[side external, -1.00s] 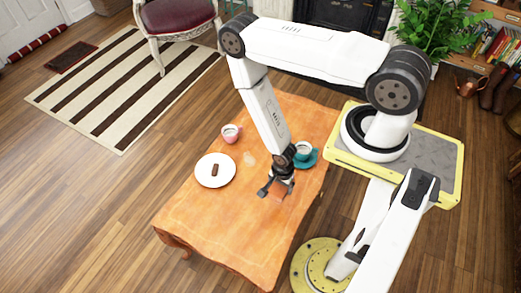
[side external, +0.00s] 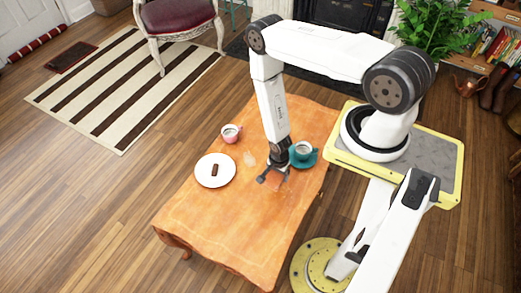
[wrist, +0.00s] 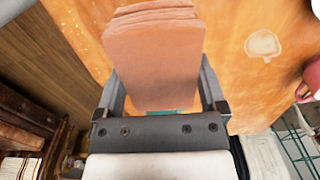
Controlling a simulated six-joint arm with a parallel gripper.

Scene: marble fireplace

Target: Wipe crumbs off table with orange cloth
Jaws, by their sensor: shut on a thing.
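My gripper (side external: 273,177) is low over the orange wooden table (side external: 215,220), left of and in front of the teal cup. In the wrist view my gripper (wrist: 160,88) is shut on the folded orange cloth (wrist: 158,60), which looks pinkish-orange and sticks out past the fingers. The cloth blends with the table in the side view; whether it touches the top is unclear. Small pale specks, which look like crumbs (wrist: 92,28), lie on the table left of the cloth in the wrist view. A pale patch (wrist: 263,44) lies right of it, and also shows in the side view (side external: 249,158).
A teal cup on a saucer (side external: 303,155) stands close to the gripper's right. A pink cup (side external: 231,133) stands farther back. A white plate (side external: 207,179) with a brown bar (side external: 214,170) is at left. The table's front part is clear.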

